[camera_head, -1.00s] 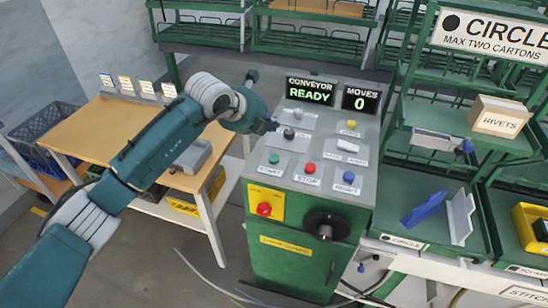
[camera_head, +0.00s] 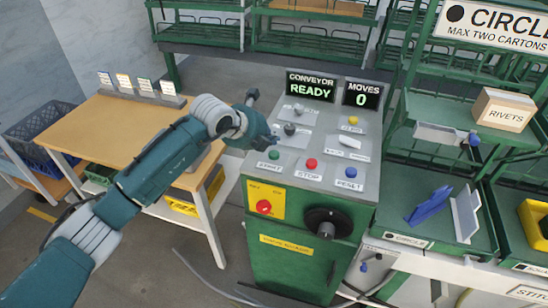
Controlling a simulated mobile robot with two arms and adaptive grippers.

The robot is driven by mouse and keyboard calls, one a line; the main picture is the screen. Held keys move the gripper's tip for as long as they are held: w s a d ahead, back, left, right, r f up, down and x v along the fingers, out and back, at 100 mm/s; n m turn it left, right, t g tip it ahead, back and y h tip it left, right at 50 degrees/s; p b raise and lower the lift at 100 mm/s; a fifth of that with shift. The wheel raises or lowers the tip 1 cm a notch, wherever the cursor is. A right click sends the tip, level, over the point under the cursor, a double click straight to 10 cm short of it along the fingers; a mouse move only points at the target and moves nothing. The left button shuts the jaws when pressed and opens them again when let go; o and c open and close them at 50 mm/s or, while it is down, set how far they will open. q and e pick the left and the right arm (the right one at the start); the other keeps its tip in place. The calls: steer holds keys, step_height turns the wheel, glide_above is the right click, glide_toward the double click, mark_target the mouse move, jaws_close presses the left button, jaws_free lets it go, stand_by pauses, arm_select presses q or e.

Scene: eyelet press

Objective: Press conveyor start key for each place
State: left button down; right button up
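The control console (camera_head: 300,200) stands in the middle. Its display (camera_head: 310,87) reads "CONVEYOR READY" and the moves display (camera_head: 361,95) reads 0. The green start key (camera_head: 273,155) is at the left of the front row, beside the red stop key (camera_head: 311,163) and the blue reset key (camera_head: 351,172). My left gripper (camera_head: 268,139) is just above and behind the start key in the picture, apparently not touching it. Its fingers are too small and dark to tell whether they are open. My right gripper is not in view.
The console also carries grey knobs (camera_head: 289,129), a yellow button (camera_head: 353,121), a red emergency button (camera_head: 264,207) and a black handwheel (camera_head: 327,224). A wooden table (camera_head: 120,125) stands left. Green racks stand behind and right, with a rivets carton (camera_head: 502,110) on the circle rack.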

mark_target(274, 155)
arm_select(q)
steer(key=shift+f+b, duration=0.35)
steer(key=shift+f, duration=0.55)
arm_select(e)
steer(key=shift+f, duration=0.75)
arm_select(q)
steer(key=shift+f+b, duration=0.4)
steer(key=shift+b, duration=0.05)
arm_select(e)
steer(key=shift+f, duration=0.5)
